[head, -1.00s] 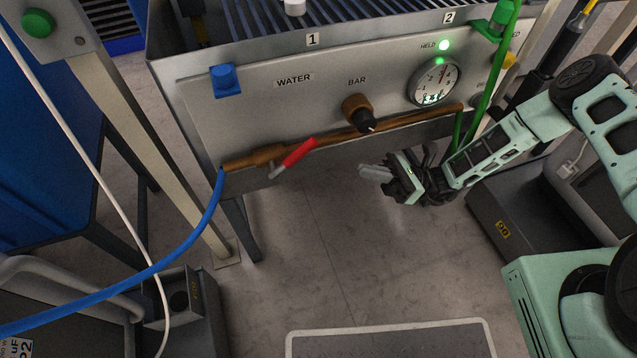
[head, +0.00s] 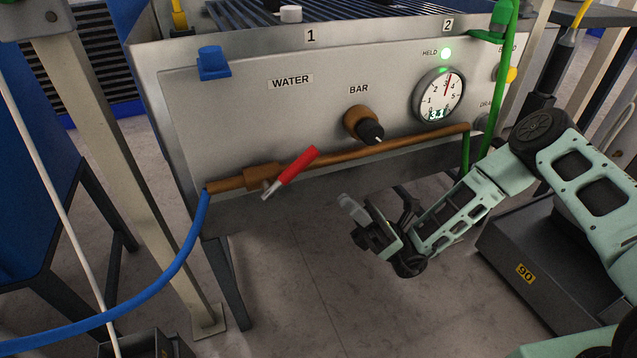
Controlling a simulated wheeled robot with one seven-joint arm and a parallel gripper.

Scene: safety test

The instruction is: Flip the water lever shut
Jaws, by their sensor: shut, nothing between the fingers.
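The water lever (head: 296,167) has a red grip and a grey metal stem, and sits on a brown copper pipe (head: 400,146) below the WATER label (head: 290,82). Its red grip points up and to the right, at a slant to the pipe. A blue hose (head: 185,250) joins the pipe's left end. My gripper (head: 346,203) is shut and empty. It is below and to the right of the lever, apart from it, with its fingers pointing up and left.
A green hose (head: 489,110) hangs at right. A grey box marked 90 (head: 530,262) stands on the floor. Open floor lies below the pipe.

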